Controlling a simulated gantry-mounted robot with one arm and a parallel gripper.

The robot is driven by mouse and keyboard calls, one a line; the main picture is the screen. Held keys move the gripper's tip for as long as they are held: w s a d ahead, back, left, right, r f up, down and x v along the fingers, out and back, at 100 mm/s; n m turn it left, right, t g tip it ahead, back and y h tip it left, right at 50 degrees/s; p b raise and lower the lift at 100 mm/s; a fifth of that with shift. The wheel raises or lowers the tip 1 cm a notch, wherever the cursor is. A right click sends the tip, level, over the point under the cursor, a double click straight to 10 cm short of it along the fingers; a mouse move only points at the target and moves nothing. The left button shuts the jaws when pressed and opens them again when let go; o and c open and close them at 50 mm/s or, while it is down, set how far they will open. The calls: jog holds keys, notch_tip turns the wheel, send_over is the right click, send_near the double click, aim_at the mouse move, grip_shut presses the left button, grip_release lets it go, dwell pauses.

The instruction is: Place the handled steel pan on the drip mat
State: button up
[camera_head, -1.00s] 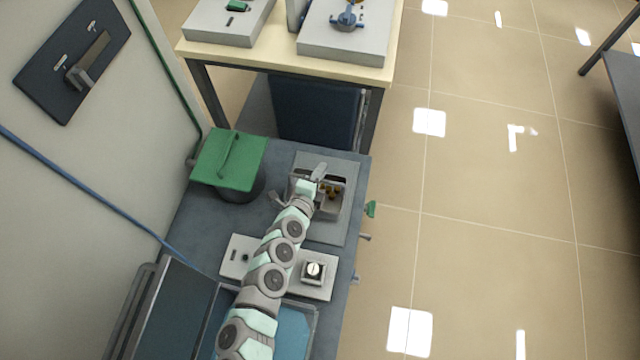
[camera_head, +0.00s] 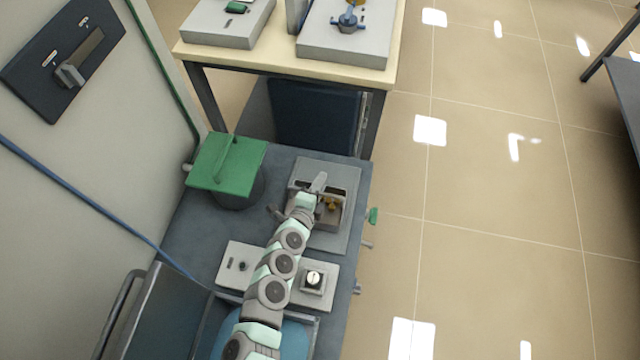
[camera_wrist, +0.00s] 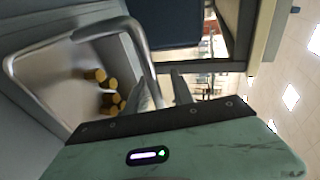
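The handled steel pan (camera_head: 341,221) is an open metal box with several brass-coloured pieces inside. It overlaps a flat grey slab (camera_head: 348,175), which may be the drip mat; I cannot tell whether it rests there or hangs just above. In the wrist view the pan (camera_wrist: 45,80) fills the left side, and its tubular handle (camera_wrist: 143,45) runs down to my fingers. My gripper (camera_wrist: 165,92) is at this handle, fingers fairly close together. The head view shows my gripper (camera_head: 305,196) over the pan's left side. Whether the fingers press on the handle is unclear.
A green-lidded dark pot (camera_head: 228,165) stands left of the pan. A pale control panel with a knob (camera_head: 314,279) and a blue basin (camera_head: 296,338) lie nearer, partly under my arm. A cream table (camera_head: 285,62) with equipment stands behind. Open floor is on the right.

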jog(key=shift+s+a+r+p, duration=0.15)
jog(key=shift+s+r+p, duration=0.2)
jog(key=shift+r, duration=0.05)
jog(key=p+v, duration=0.3)
jog(key=v, duration=0.8)
jog(key=shift+s+f, duration=0.15)
jog(key=shift+f, duration=0.1)
jog(key=shift+a, duration=0.1)
